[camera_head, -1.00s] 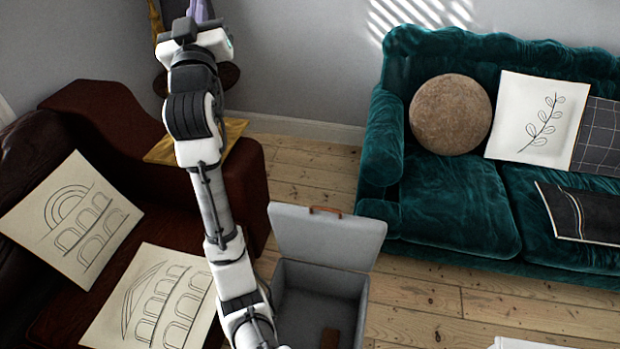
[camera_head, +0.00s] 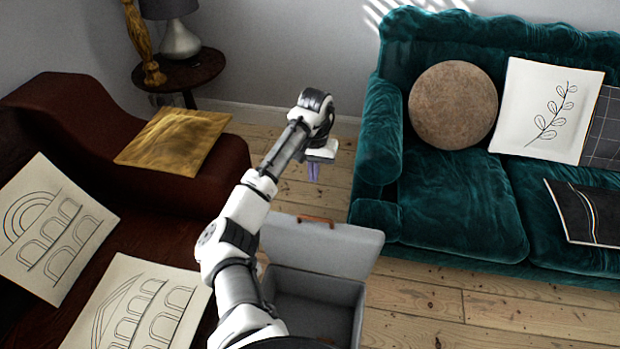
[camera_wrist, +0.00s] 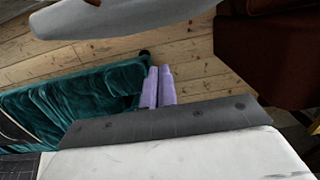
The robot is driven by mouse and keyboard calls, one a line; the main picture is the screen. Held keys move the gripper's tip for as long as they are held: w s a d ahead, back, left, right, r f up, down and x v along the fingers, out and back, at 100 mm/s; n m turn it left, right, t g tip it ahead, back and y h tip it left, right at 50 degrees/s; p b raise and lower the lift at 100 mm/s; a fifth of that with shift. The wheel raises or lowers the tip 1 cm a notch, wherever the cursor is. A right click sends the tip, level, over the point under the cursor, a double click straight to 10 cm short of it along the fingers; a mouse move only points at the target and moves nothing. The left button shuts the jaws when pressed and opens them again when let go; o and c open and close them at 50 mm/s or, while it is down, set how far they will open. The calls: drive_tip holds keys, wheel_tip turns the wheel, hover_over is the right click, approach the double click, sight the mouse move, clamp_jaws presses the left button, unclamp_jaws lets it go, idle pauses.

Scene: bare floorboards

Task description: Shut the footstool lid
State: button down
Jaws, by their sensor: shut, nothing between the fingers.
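The grey footstool (camera_head: 312,300) stands open on the floorboards between the two sofas. Its lid (camera_head: 320,247) is raised upright at the far side, with a brown leather tab (camera_head: 317,219) on its top edge. My gripper (camera_head: 314,178) has purple fingers, is shut and empty, and points down beyond the lid in the head view. In the wrist view the purple fingers (camera_wrist: 158,86) show close together above the floor. A grey rounded edge crosses the top of the wrist view; I cannot tell for certain what it is. My arm hides the footstool's left side.
A green velvet sofa (camera_head: 455,205) with cushions stands right of the footstool. A dark red sofa (camera_head: 80,120) with several cushions is at the left. A round side table (camera_head: 205,68) holds a lamp and a golden figure. Bare floor (camera_head: 290,180) lies behind the lid.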

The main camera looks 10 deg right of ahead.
drive_tip(key=s+a+f+p, duration=0.1)
drive_tip(key=s+f+p, duration=0.2)
drive_tip(key=f, duration=0.5)
drive_tip(key=shift+s+a+f, duration=0.35)
drive_tip(key=shift+s+f, duration=0.05)
drive_tip(key=shift+s, duration=0.2)
drive_tip(key=shift+s, duration=0.1)
